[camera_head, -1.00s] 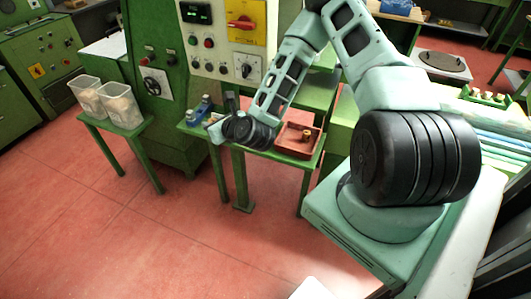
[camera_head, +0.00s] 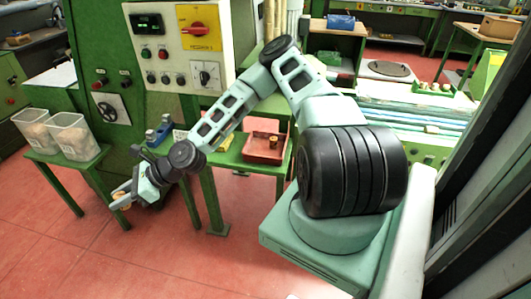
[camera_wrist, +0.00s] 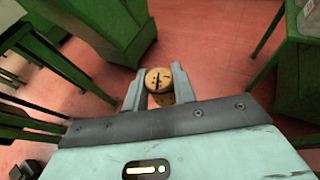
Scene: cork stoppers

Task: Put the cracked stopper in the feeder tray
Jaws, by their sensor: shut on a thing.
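My gripper (camera_head: 121,199) is shut on a tan cork stopper (camera_wrist: 159,82), with one finger on each side of it. The stopper's visible end has a dark, jagged crack and small dark specks. In the head view the stopper (camera_head: 119,195) is small and partly covered by the gripper, over the red floor between two green stands. A red-brown tray (camera_head: 249,156) lies on the green table to the right of the gripper, well apart from it. A small brown cork-like piece (camera_head: 273,143) stands in that tray.
Two clear bins (camera_head: 73,137) with tan contents stand on a green stand at the left. A blue device (camera_head: 160,133) is on the table left of the tray. A green machine with a control panel (camera_head: 180,45) rises behind. Open floor lies in front.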

